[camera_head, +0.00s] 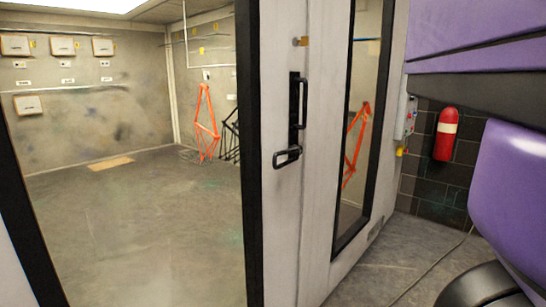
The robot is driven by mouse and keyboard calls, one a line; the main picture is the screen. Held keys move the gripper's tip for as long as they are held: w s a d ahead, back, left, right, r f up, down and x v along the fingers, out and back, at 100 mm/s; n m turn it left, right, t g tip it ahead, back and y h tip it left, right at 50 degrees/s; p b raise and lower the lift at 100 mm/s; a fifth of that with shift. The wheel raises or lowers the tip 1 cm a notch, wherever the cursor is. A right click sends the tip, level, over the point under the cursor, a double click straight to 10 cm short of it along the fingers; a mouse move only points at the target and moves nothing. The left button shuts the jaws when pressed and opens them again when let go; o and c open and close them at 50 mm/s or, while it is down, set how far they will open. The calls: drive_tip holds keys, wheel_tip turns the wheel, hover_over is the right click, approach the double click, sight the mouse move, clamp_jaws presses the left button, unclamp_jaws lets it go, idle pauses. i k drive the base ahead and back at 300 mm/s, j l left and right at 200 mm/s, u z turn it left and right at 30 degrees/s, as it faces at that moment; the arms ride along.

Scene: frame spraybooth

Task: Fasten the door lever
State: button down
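The door lever (288,157) is a black looped handle near the middle of the view. It joins the lower end of a tall black plate (297,108) on a pale door panel (284,217). The lever sticks out sideways to the left, roughly level, and is apart from anything of mine. A small brass-coloured fitting (301,41) sits above the plate. Large purple and black parts of my own arm fill the right side. My gripper does not show.
A spray booth with a grey floor (140,220) and an orange bike frame (206,128) shows through the glass at left. A narrow window (360,120) is right of the lever. A red extinguisher (446,134) hangs on dark tiles. A cable (432,272) crosses the floor.

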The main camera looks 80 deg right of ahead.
sight(297, 150)
drive_tip(key=z, duration=2)
